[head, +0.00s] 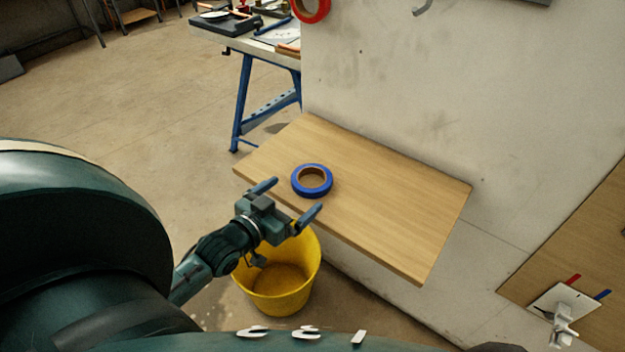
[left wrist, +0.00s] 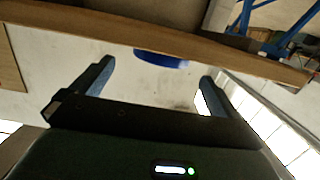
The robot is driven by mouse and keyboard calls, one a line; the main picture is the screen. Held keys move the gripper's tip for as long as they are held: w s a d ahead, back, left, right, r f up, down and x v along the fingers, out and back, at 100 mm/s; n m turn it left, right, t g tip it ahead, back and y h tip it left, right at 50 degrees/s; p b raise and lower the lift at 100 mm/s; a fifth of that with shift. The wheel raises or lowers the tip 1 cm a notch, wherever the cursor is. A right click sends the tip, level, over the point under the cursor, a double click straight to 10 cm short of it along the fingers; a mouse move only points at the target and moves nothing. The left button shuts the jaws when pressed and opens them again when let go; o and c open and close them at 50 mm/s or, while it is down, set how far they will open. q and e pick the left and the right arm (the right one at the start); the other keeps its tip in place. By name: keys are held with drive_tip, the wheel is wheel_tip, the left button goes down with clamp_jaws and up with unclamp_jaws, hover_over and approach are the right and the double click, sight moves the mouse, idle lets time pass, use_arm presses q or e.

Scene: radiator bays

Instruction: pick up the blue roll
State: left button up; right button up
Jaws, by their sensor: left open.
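The blue roll (head: 312,191) is a ring of tape lying flat on a wooden shelf (head: 400,220), near its front left edge. My left gripper (head: 298,194) is open and empty at that edge, its two fingers pointing toward the roll, one to each side of its near part. It appears just short of the roll; I cannot tell its exact height. In the left wrist view the blue roll (left wrist: 162,59) shows partly, beyond and between the open fingers, cut off by the shelf board (left wrist: 150,32). My right gripper is not in view.
A yellow bucket (head: 283,283) stands on the floor below my left gripper. A pale wall (head: 480,90) rises behind the shelf, with a red ring (head: 311,9) at the top. A workbench with blue legs (head: 240,105) stands at the back. The shelf's right part is bare.

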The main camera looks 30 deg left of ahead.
sight(320, 171)
use_arm(q)
drive_tip(key=w, duration=0.6)
drive_tip(key=shift+w+d+f, duration=0.1)
drive_tip(key=shift+w+f, duration=0.25)
drive_tip(key=shift+c, duration=0.6)
drive_tip(key=c, duration=0.8)
wheel_tip(320, 171, up, 10)
drive_tip(key=p, duration=0.1)
